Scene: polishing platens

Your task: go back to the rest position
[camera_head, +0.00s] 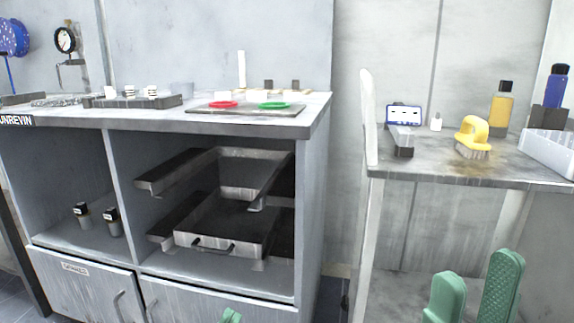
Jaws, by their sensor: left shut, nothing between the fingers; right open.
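My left gripper (231,316) shows only as a small green fingertip at the bottom edge, in front of the lower cabinet doors; it is shut and nothing shows in it. My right gripper (478,268) shows as two green fingers standing apart at the bottom right, below the front of the right-hand table; it is open and empty. Both arms are out of the picture. Neither gripper visibly touches anything.
A grey cabinet (222,210) on the left holds metal trays (226,222) and two small bottles. A plate with a red and a green disc (273,105) lies on top. The table (440,166) on the right holds a yellow-handled brush (472,133) and bottles.

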